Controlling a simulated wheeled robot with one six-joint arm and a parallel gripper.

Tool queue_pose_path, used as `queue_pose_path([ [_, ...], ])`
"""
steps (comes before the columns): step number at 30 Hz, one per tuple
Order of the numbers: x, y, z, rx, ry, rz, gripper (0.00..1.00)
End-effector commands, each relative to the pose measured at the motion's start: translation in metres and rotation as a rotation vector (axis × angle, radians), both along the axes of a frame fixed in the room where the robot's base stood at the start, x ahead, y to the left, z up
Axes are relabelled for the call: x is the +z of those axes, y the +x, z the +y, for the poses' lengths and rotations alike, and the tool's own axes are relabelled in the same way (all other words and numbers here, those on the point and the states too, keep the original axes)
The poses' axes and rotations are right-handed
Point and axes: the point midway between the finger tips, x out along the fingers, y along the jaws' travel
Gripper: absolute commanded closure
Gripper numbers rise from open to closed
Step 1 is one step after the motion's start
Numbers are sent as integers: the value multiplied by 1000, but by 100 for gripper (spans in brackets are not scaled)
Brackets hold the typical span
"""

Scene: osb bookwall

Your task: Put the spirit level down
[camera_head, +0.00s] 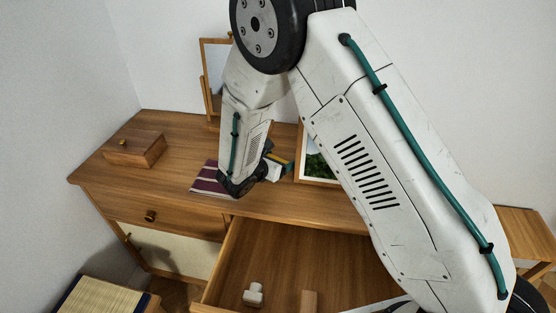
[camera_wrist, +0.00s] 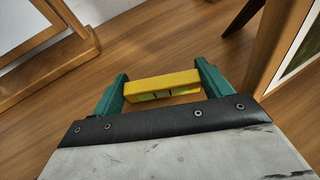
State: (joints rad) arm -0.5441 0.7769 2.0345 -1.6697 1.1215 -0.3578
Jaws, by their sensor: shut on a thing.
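The yellow spirit level (camera_wrist: 162,83) lies crosswise between the two green fingers of my gripper (camera_wrist: 160,90) in the wrist view, with the vials showing on its near side. The gripper is shut on it. Brown wood of the dresser top (camera_wrist: 150,45) shows beyond and below it. I cannot tell whether the level touches the wood. In the head view my gripper is over the dresser top (camera_head: 185,139), mostly hidden by my own wrist, and a bit of yellow shows beside it.
A striped cloth (camera_head: 208,179) lies at the dresser's front edge. A framed picture (camera_head: 319,165) stands to the right and a mirror (camera_head: 215,65) behind. A wooden box (camera_head: 134,148) sits at left. An open drawer (camera_head: 270,262) juts out below, holding small objects.

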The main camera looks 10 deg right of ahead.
Motion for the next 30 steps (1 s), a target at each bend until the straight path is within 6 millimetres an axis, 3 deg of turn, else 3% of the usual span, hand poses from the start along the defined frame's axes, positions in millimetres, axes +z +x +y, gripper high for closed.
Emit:
queue_pose_path([
  [5,-3,0,0,-1,-1,1,48],
  [6,-4,0,0,-1,-1,1,20],
  [8,-3,0,0,-1,0,0,3],
  [9,-3,0,0,-1,0,0,1],
  [19,2,0,0,0,1,-1,1],
  [30,28,-46,47,4,1,-1,1],
])
